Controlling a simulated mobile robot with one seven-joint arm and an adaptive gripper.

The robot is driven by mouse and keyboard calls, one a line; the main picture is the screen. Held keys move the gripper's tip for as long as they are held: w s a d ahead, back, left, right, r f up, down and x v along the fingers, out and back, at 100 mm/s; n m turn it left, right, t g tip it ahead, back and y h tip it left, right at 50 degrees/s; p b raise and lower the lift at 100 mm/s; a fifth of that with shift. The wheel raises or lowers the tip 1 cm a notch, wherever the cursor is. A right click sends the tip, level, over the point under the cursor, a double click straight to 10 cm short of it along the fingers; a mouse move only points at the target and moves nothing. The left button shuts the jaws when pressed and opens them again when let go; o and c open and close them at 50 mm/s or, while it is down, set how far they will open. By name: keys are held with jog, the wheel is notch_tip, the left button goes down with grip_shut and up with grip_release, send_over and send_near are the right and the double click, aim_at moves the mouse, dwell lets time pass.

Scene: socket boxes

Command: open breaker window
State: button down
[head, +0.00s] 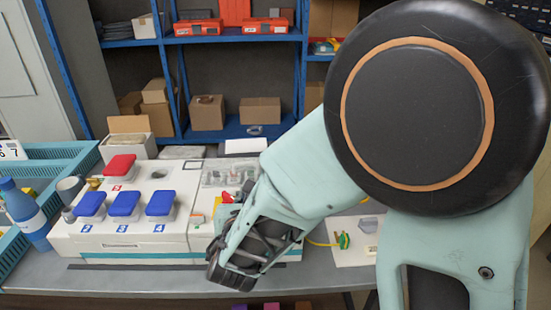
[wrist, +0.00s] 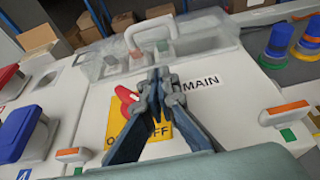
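The breaker window is a clear cover with a pale looped handle (wrist: 150,32), lying over the breakers at the back of the white box. In the head view, the clear window (head: 228,172) sits behind my arm, with grey breakers showing through it. It looks closed. My gripper (wrist: 161,76) has its two finger ends together in the wrist view, with nothing visible between them. The fingertips are in front of the window's near edge, over the yellow plate with the red main switch (wrist: 124,97). I cannot tell whether they touch anything. The fingers partly hide the switch and its lettering.
Red (head: 120,164) and blue (head: 160,203) socket lids stand on the box's left part. Blue and yellow plugs (wrist: 306,44) are at the right in the wrist view. A blue bottle (head: 24,210) and teal crates stand at the far left. Shelves with cartons stand behind.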

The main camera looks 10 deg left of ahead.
aim_at(246, 173)
jog(key=x, duration=0.3)
jog(key=shift+w+f, duration=0.1)
jog(key=shift+w, duration=0.05)
jog(key=r, duration=0.1)
jog(key=w+r+p, duration=0.1)
jog(key=r, duration=0.1)
jog(key=shift+w+a, duration=0.1)
jog(key=shift+w+a+r, duration=0.1)
jog(key=shift+w+r, duration=0.2)
jog(key=shift+w, duration=0.05)
jog(key=shift+r+p, duration=0.1)
jog(key=shift+p, duration=0.3)
